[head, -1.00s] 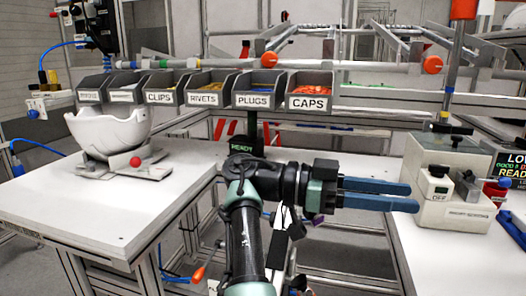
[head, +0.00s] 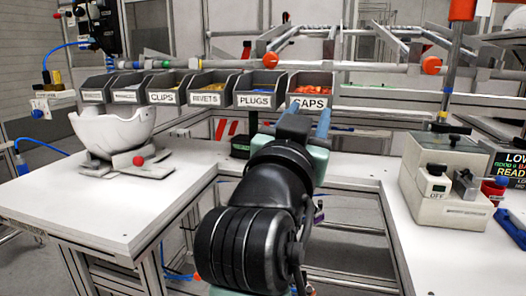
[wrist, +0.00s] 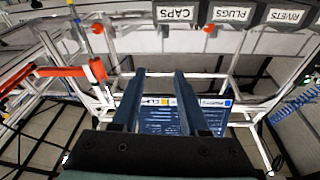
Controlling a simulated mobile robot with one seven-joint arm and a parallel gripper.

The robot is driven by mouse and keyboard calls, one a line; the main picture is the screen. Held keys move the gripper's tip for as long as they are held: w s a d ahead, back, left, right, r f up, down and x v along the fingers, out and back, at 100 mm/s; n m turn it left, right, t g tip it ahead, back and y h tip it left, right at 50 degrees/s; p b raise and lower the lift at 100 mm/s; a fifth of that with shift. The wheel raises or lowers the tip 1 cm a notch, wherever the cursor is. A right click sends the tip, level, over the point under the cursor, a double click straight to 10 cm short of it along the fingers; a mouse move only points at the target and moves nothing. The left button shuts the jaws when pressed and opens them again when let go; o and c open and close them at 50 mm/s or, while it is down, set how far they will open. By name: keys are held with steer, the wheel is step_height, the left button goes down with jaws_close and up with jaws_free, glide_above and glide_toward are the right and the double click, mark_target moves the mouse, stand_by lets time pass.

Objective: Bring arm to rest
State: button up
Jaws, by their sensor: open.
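My gripper (head: 296,122) is raised over the gap between the worktops and points away from me toward the back. My arm is bent, with a black joint large in the front middle of the head view.
A white helmet shell (head: 115,129) sits on a stand on the left worktop (head: 85,200). Labelled bins, including CAPS (head: 311,88), line the back. A beige device (head: 445,180) stands on the right worktop. A blue labelled thing (wrist: 160,118) lies below my fingers in the wrist view.

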steer(key=s+a+r+n+t+y+p, duration=0.1)
steer(key=s+a+r+n+t+y, duration=0.25)
steer(key=s+r, duration=0.45)
steer(key=s+a+r+n+t+y+p, duration=0.1)
steer(key=s+a+r+n+t+y, duration=0.25)
steer(key=s, duration=0.65)
step_height(320, 180, up, 24)
steer(key=m+t+p, duration=0.1)
steer(key=p, duration=2.1)
steer(key=shift+d+m, duration=0.3)
